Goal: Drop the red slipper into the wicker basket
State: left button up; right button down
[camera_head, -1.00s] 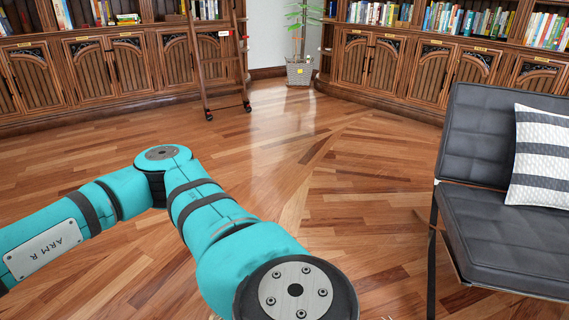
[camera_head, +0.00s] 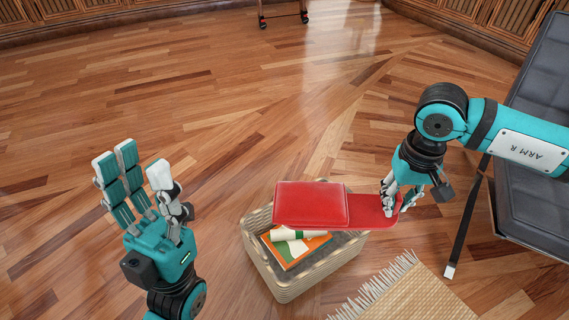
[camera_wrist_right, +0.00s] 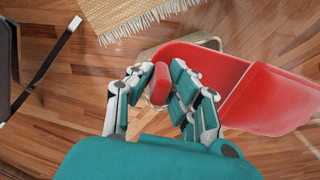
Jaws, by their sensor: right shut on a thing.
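The red slipper (camera_head: 312,205) is held out level above the wicker basket (camera_head: 289,291) in the head view, covering part of its opening. My right gripper (camera_head: 390,203) is shut on one end of the slipper, at the right of the basket. In the right wrist view, the fingers of my right gripper (camera_wrist_right: 160,88) close around the edge of the red slipper (camera_wrist_right: 270,98). My left gripper (camera_head: 136,180) is open and empty, fingers spread, to the left of the basket.
A book with an orange and green cover (camera_head: 296,250) and a rolled paper (camera_head: 290,234) lie in the basket. A fringed woven rug (camera_head: 420,296) lies right of it. A dark chair (camera_head: 527,205) stands at the right.

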aim_at(268, 251)
jog(key=j+z, duration=0.8)
jog(key=j, duration=0.6)
jog(key=i+j+u, duration=0.1)
jog(key=j, duration=0.3)
jog(key=i+j, duration=0.1)
jog(key=j, duration=0.3)
jog(key=i+j, duration=0.1)
jog(key=j, duration=0.3)
jog(key=u, duration=0.05)
